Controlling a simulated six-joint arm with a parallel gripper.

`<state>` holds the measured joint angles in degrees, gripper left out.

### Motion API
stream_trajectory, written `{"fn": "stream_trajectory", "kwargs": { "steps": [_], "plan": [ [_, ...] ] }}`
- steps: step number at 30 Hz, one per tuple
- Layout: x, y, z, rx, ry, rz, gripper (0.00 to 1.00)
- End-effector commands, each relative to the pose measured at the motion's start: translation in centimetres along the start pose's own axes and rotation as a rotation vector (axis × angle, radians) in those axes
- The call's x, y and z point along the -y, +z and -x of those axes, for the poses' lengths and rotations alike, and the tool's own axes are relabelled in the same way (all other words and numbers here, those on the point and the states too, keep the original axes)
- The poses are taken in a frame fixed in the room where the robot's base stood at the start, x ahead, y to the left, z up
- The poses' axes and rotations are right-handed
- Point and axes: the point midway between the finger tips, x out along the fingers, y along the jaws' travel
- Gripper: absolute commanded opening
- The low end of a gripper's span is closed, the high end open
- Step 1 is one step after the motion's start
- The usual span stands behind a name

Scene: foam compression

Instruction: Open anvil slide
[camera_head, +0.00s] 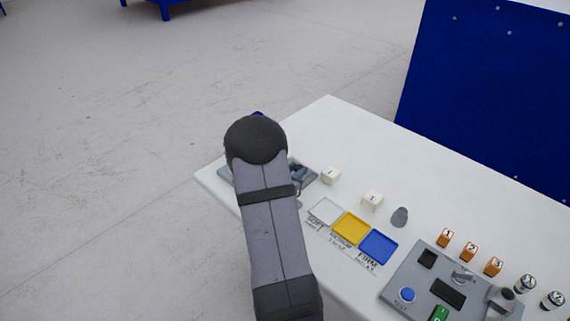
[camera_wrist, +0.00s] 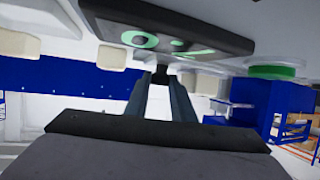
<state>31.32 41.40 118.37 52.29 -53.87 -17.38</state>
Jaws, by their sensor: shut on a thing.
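In the wrist view my gripper (camera_wrist: 163,80) has its two grey fingers close together, shut on a small dark part (camera_wrist: 178,67) between the tips. A dark display panel (camera_wrist: 185,27) with green characters is just above the fingers. In the head view my arm covers the gripper and most of a grey fixture (camera_head: 309,176) at the table's left corner. The anvil slide is not clearly made out; I cannot tell from the picture whether the dark part belongs to it.
On the white table (camera_head: 330,120) are pale blocks (camera_head: 372,200), white (camera_head: 325,211), yellow (camera_head: 351,229) and blue trays (camera_head: 378,246), a grey weight-like piece (camera_head: 400,217), and a grey control panel (camera_head: 430,275) with orange numbered blocks (camera_head: 470,251) behind it. The table's far area is clear.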

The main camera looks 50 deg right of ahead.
Motion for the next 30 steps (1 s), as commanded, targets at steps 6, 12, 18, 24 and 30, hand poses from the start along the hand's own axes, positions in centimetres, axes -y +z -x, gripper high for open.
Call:
{"fn": "stream_trajectory", "kwargs": {
  "steps": [6, 12, 18, 24, 30],
  "plan": [
    [-1.0, 0.1, 0.3, -0.001, -0.001, -0.004, 0.00],
    [-0.9, 0.1, 0.3, 0.000, -0.001, -0.004, 0.00],
    [-0.9, 0.1, 0.3, 0.000, -0.002, -0.004, 0.41],
    [-0.9, 0.1, 0.3, 0.000, -0.002, -0.003, 0.41],
    [-0.8, 0.1, 1.6, 0.001, -0.003, -0.002, 0.41]
  ]
}}
